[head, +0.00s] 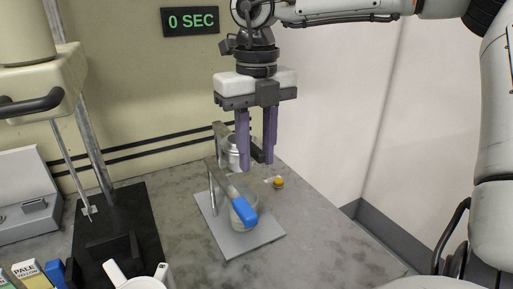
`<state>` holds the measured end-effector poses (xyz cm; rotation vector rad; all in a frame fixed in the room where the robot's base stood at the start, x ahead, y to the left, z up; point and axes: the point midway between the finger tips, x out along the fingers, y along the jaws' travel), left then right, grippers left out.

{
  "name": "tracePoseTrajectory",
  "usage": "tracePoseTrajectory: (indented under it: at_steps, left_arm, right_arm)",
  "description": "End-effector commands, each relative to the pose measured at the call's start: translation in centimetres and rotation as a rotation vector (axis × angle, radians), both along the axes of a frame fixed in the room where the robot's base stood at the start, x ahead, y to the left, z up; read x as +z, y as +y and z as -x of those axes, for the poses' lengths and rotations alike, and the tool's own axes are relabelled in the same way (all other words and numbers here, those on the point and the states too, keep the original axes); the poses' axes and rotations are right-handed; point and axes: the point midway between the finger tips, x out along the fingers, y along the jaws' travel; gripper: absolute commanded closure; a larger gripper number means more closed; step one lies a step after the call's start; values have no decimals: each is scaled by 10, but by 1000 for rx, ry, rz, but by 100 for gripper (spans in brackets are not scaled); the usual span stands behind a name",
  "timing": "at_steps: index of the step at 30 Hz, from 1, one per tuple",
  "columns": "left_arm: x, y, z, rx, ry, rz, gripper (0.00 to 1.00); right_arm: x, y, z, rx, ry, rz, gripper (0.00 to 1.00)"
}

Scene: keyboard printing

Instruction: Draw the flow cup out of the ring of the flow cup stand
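The silver flow cup (232,150) stands at the top of the flow cup stand, partly hidden behind a finger of my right gripper. The stand has a grey base plate (262,237) and thin uprights (211,190); its ring is hard to make out. My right gripper (256,164) points down from above, its purple fingers spread apart. Its left finger overlaps the cup in the picture; I cannot tell whether they touch. A dark piece shows low between the fingers, and what it is is unclear. My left gripper is not in view.
A clear beaker (236,222) stands on the base plate, with a blue-handled tool (246,213) over it. A small yellow-topped item (278,183) lies to the right. White jugs (139,278) and a black-based stand (146,228) are at left. The front right bench is clear.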

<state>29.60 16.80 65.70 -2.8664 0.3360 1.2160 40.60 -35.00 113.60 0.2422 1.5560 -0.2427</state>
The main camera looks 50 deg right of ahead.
Motion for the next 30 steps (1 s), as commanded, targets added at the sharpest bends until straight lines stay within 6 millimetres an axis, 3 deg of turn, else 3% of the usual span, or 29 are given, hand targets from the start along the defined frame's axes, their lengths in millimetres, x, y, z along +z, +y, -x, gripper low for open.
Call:
tracePoseTrajectory:
  at_steps: [1, 5, 6, 7, 9, 19, 30]
  left_arm:
    - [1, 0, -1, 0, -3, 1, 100]
    - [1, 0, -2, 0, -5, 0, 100]
    - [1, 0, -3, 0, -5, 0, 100]
    - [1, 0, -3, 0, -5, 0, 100]
    - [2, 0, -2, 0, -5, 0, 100]
    - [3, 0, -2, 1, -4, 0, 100]
    - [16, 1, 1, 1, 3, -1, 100]
  right_arm:
    - [0, 0, 0, 0, 0, 0, 81]
    - [0, 0, 0, 0, 0, 0, 100]
    - [0, 0, 0, 0, 0, 0, 100]
    - [0, 0, 0, 0, 0, 0, 89]
    - [0, 0, 0, 0, 0, 0, 100]
    - [3, 0, 0, 0, -1, -1, 100]
    - [21, 0, 0, 0, -2, 1, 100]
